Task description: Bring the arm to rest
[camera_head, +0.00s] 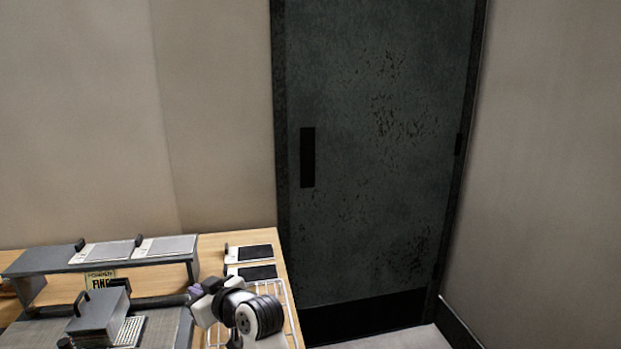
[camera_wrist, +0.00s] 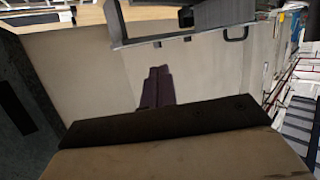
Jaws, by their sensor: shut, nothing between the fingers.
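My arm reaches in from the bottom of the head view, over the front right part of the wooden desk (camera_head: 211,247). My gripper (camera_head: 194,291) shows there only as a small purple tip at the left end of the arm. In the wrist view the two purple-brown fingers (camera_wrist: 158,70) lie together, shut and empty. Nothing is held, and the fingers appear apart from any object.
A grey riser (camera_head: 60,262) with pale sheets on top stands at the desk's left. A grey box with a handle (camera_head: 97,312) sits before it. A white wire rack (camera_head: 293,322) lies beside my arm. A dark door (camera_head: 375,150) is beyond the desk.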

